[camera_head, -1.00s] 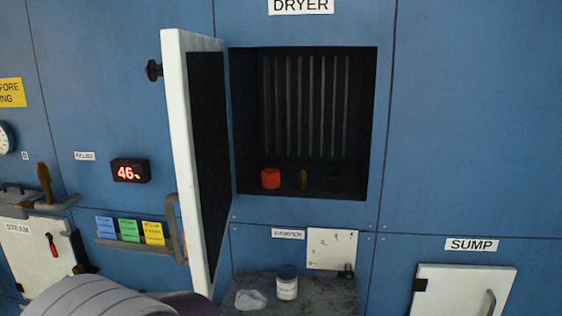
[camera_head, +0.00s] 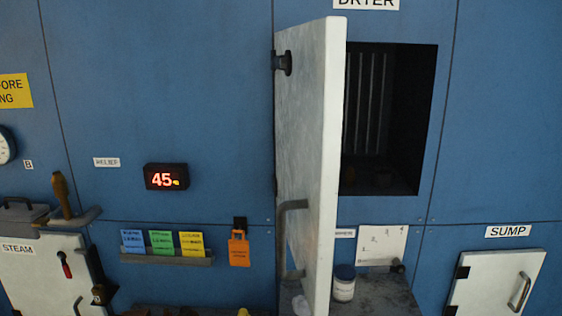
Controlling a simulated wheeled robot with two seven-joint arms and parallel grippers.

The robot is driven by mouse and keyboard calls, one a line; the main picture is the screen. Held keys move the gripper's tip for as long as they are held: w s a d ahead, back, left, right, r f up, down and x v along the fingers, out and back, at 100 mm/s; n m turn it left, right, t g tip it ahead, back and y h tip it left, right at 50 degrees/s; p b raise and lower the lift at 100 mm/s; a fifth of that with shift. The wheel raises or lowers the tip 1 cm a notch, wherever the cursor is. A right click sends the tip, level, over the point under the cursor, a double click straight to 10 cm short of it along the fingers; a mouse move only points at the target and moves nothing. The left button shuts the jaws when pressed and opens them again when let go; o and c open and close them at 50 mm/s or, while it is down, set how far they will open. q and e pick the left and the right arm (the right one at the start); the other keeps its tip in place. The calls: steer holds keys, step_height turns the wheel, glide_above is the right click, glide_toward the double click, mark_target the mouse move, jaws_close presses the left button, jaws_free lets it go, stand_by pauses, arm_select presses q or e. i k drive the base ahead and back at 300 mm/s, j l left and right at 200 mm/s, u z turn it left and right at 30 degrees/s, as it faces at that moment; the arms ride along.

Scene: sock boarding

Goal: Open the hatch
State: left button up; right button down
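The dryer hatch (camera_head: 310,130) is a white door standing open, sticking out from the blue wall. It is hinged at its left edge, and its outer face and near edge show. A grey bar handle (camera_head: 288,240) and a black fitting (camera_head: 283,63) are on that face. The door hides the left part of the dark dryer opening (camera_head: 412,130). The sump hatch (camera_head: 497,285) at lower right and the steam hatch (camera_head: 45,275) at lower left are white doors that look shut. Neither of my grippers is in view.
A lidded jar (camera_head: 344,288) stands on the ledge (camera_head: 385,295) beneath the dryer, right of the open door. Blue, green and yellow cards stand in a rack (camera_head: 165,258). An orange tag (camera_head: 238,250) hangs beside it. A red display (camera_head: 165,177) sits above the rack.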

mark_target(501, 283)
steer(key=z, duration=1.35)
steer(key=i+l, duration=0.4)
steer(key=i+l+u, duration=0.1)
steer(key=i+l, duration=0.25)
steer(key=l, duration=0.2)
steer(key=i+l, duration=0.4)
steer(key=i+l+u, duration=0.1)
steer(key=i+l, duration=0.25)
steer(key=l, duration=0.2)
